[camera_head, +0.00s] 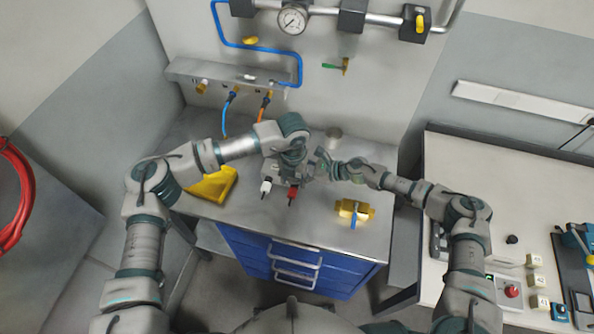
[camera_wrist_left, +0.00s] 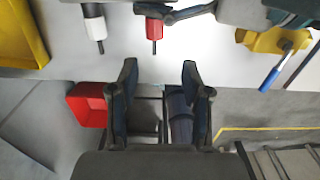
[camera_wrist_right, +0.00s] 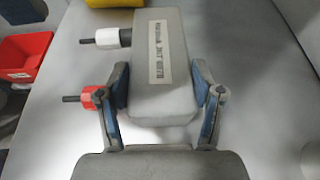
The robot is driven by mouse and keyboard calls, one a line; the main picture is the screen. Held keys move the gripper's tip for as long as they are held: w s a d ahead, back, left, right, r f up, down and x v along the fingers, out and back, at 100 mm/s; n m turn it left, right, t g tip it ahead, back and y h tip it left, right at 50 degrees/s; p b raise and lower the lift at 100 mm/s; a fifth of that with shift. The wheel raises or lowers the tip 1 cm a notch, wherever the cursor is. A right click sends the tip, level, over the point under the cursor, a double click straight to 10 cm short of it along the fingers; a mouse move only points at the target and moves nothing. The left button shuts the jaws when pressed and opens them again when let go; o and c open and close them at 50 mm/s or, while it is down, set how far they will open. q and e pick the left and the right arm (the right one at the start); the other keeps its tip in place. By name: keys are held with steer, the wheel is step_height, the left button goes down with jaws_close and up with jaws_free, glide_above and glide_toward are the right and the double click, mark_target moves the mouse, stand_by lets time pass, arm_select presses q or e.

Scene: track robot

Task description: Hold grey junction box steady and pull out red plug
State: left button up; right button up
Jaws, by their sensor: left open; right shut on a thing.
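The grey junction box (camera_wrist_right: 163,75) lies on the workbench with a label on its top. In the right wrist view, a red plug (camera_wrist_right: 93,97) and a white plug (camera_wrist_right: 108,38) stick out of its left side. My right gripper (camera_wrist_right: 165,92) is shut on the box's near end, a finger on each side. My left gripper (camera_wrist_left: 158,75) is open and empty. In the left wrist view, the red plug (camera_wrist_left: 155,27) is ahead of its fingers and apart from them, beside the white plug (camera_wrist_left: 94,22). In the head view, my left arm hides much of the box.
A yellow valve with a blue handle (camera_head: 354,211) stands right of the box. A yellow object (camera_head: 213,186) lies to the left. A red bin (camera_wrist_left: 88,104) is below the bench edge. Blue drawers (camera_head: 295,262) are under the bench. Hoses hang at the back.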

mark_target(292, 191)
arm_select(q)
steer(key=m, duration=0.4)
steer(key=shift+w+f, duration=0.1)
steer(key=shift+f, duration=0.05)
steer(key=m, duration=0.5)
steer(key=shift+w+f+m, duration=0.1)
steer(key=shift+f+m, duration=0.05)
steer(key=shift+m, duration=0.15)
steer(key=m, duration=0.7)
steer(key=shift+w+a+f+m, duration=0.1)
steer(key=shift+w+f+m, duration=0.1)
steer(key=shift+f+m, duration=0.1)
steer(key=m, duration=0.5)
steer(key=shift+w+f, duration=0.1)
steer(key=shift+f, duration=0.1)
steer(key=m, duration=0.5)
steer(key=shift+w+f, duration=0.15)
steer(key=m, duration=0.4)
steer(key=shift+a+f+m, duration=0.1)
steer(key=shift+f+m, duration=0.1)
steer(key=shift+m, duration=0.2)
steer(key=m, duration=0.3)
steer(key=shift+w+f+m, duration=0.15)
steer(key=shift+m, duration=0.15)
steer(key=shift+f, duration=4.1)
